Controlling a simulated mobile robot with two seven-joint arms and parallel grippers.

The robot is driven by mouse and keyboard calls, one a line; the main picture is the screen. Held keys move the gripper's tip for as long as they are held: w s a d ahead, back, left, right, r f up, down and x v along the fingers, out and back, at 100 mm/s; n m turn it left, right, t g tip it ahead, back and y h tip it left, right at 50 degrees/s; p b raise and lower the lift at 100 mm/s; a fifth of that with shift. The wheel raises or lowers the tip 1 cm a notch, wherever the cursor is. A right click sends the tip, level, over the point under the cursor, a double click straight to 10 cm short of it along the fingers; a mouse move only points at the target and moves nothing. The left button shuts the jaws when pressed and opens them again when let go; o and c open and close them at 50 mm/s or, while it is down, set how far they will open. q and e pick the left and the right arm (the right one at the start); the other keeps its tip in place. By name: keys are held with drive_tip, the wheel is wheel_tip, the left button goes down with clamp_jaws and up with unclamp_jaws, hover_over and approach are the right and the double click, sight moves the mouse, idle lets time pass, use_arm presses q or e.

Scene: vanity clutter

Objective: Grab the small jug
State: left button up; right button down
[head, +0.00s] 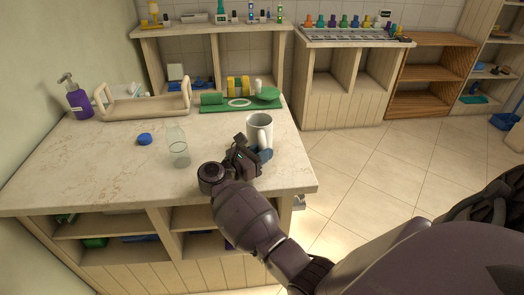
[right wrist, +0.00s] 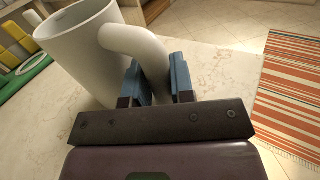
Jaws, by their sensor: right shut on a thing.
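The small jug is a white, mug-like vessel (head: 259,127) with a thick handle, near the right side of the counter in the head view. It also fills the upper left of the right wrist view (right wrist: 85,52). My right gripper (head: 254,152) is at the jug's near side. Its blue fingers (right wrist: 160,82) are shut on the handle, one finger on each side. The jug looks roughly upright in the head view; I cannot tell whether its base touches the counter. My left gripper is not in view.
On the counter (head: 75,178) are a clear glass bottle (head: 177,148), a blue cap (head: 144,139), a purple pump bottle (head: 76,98), a beige tray (head: 145,108) and a green mat (head: 215,108) with green and yellow items. Bare counter lies left of the jug. Shelves stand behind.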

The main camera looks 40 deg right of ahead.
drive_tip(key=shift+r, duration=1.1)
use_arm(q)
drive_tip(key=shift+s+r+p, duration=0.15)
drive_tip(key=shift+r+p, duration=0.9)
drive_tip(key=shift+p, duration=0.3)
use_arm(e)
wheel_tip(320, 180, up, 18)
drive_tip(key=shift+f, duration=0.15)
